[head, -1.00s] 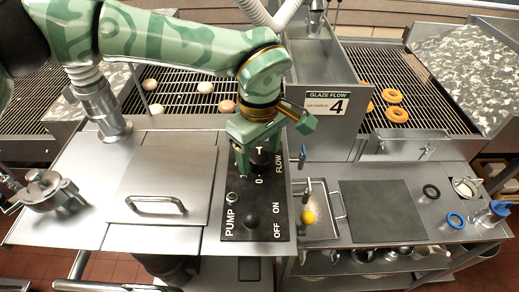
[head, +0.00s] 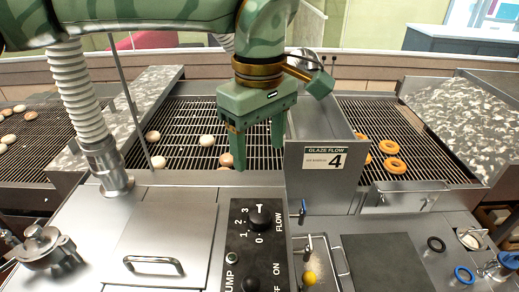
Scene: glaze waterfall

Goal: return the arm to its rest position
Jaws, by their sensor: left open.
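My left arm reaches in from the upper left in the head view. Its green gripper (head: 257,142) points down with its two fingers apart and nothing between them. It hangs above the far end of the black control panel (head: 243,252), in front of the conveyor grate. The black FLOW knob (head: 259,216) shows fully below the gripper, apart from it. The black PUMP knob (head: 250,286) is near the bottom edge of the view. My right gripper does not show.
The GLAZE FLOW 4 sign (head: 325,158) stands on a steel housing just right of the gripper. Pale doughnuts (head: 206,140) lie on the left grate, orange glazed ones (head: 395,166) on the right grate. A steel lid (head: 166,236) and a dark mat (head: 388,262) lie on the counter.

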